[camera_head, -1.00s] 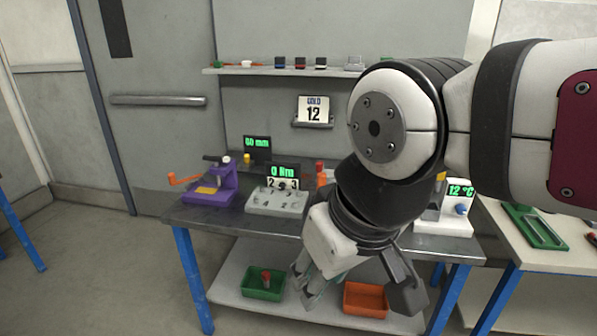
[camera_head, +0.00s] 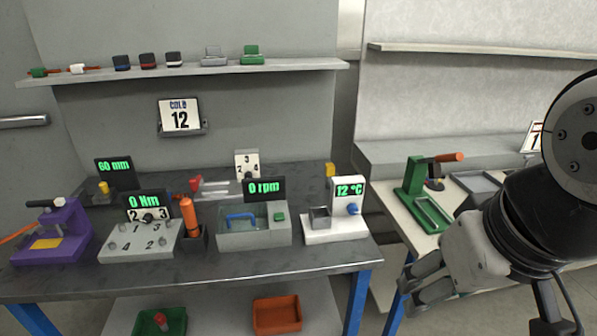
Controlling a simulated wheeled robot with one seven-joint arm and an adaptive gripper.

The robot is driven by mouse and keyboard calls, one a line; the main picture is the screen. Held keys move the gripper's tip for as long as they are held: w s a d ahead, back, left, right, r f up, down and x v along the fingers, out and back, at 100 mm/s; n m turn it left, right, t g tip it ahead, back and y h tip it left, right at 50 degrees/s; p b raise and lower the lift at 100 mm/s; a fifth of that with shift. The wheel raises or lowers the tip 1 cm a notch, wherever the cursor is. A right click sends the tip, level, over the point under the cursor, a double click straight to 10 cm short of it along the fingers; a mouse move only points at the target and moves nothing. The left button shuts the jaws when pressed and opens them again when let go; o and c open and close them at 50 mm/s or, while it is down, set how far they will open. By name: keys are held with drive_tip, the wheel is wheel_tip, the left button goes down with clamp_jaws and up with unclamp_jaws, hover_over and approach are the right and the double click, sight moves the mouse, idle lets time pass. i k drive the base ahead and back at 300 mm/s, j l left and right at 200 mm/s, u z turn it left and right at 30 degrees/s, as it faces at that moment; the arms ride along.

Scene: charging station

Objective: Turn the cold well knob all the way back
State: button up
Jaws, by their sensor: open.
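The cold well (camera_head: 327,230) is a white unit with a small grey open box on its left side. It stands near the right end of the dark workbench. Its upright panel has a green display reading 12 °C. The blue knob (camera_head: 353,209) sits on the front of that panel, below the display. My gripper (camera_head: 418,283) is in the lower right, to the right of and nearer than the cold well. It is open, empty and apart from the knob. A sign (camera_head: 181,115) on the wall reads COLD 12.
A blue-handled basin unit (camera_head: 255,238) reading 0 rpm stands left of the cold well. A green press (camera_head: 420,190) stands on the pale table to the right. An orange bin (camera_head: 277,315) is on the lower shelf. A grey post and wall edge rise behind.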

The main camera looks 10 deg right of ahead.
sight(353, 210)
drive_tip(key=l+u, duration=0.2)
drive_tip(key=u, duration=0.2)
drive_tip(key=k+l+u, duration=0.15)
drive_tip(key=u, duration=0.2)
drive_tip(key=k+l+u, duration=0.1)
drive_tip(key=u, duration=0.3)
